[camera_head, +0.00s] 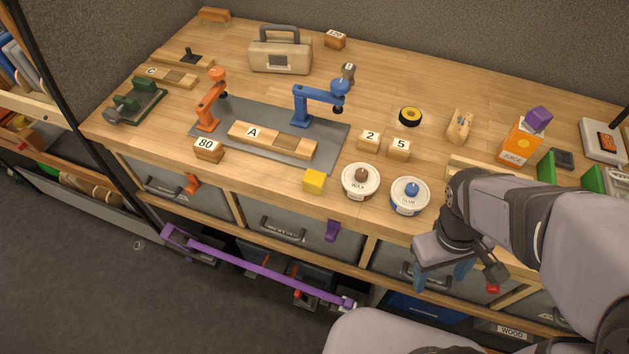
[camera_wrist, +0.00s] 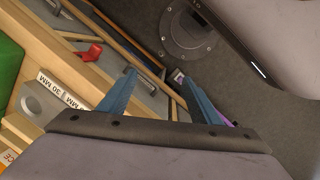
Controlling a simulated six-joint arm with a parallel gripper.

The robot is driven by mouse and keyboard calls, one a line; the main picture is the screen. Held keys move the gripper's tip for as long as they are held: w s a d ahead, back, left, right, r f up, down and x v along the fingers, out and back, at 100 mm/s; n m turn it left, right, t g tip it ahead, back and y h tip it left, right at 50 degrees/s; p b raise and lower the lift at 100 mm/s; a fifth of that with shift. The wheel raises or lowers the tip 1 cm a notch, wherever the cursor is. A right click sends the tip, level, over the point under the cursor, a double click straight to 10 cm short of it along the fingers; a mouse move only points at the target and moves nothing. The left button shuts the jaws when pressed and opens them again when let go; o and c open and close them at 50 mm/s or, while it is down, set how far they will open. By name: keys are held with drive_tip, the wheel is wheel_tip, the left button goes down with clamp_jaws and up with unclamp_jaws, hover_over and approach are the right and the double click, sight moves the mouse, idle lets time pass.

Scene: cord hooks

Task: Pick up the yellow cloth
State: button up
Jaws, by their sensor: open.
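A small yellow piece (camera_head: 314,181) lies at the front edge of the workbench, left of the wax tin. It looks like a compact block; I cannot tell whether it is folded cloth. No other plain yellow piece shows on the bench. My gripper (camera_head: 441,275) hangs in front of the drawers at the right, below the bench top and well right of the yellow piece. In the wrist view its blue fingers (camera_wrist: 157,77) are spread apart with nothing between them. The yellow piece does not show in the wrist view.
The wax tin (camera_head: 361,181) and glue tin (camera_head: 409,196) stand right of the yellow piece. A grey mat (camera_head: 335,132) with an orange clamp (camera_head: 211,101) and a blue clamp (camera_head: 318,103) lies behind it. A purple bar (camera_head: 265,269) crosses low before the drawers. A purple hook (camera_head: 332,230) sticks out.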

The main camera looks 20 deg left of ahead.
drive_tip(key=w+a+r+n+t+h+b, duration=0.1)
drive_tip(key=w+a+r+n+t, duration=0.25)
drive_tip(key=n, duration=0.55)
drive_tip(key=w+a+r+n+t+h+b, duration=0.1)
drive_tip(key=a+r+n+t+h+b, duration=0.15)
drive_tip(key=a+n+t, duration=0.4)
drive_tip(key=w+a+r+n+t+h, duration=0.1)
drive_tip(key=w+a+r+n+t, duration=0.3)
drive_tip(key=n, duration=0.8)
drive_tip(key=n+t+y+b, duration=0.2)
drive_tip(key=t+y+b, duration=0.1)
drive_tip(key=y+b, duration=0.25)
approach(311, 188)
drive_tip(key=shift+y, duration=0.4)
drive_tip(key=w, duration=0.4)
drive_tip(key=shift+w+d+f+p, duration=0.2)
drive_tip(key=shift+w+d+p, duration=0.05)
drive_tip(key=shift+w+p, duration=0.1)
drive_tip(key=shift+w+d+f+p, duration=0.1)
drive_tip(key=shift+w+p, duration=0.1)
drive_tip(key=shift+w, duration=0.6)
drive_tip(key=shift+w+f+p, duration=0.1)
drive_tip(key=shift+w+p, duration=0.05)
drive_tip(key=shift+w, duration=0.7)
drive_tip(key=shift+w+f+p, duration=0.2)
drive_tip(key=shift+w, duration=0.8)
drive_tip(key=shift+w+f+p, duration=0.2)
drive_tip(key=shift+w, duration=0.8)
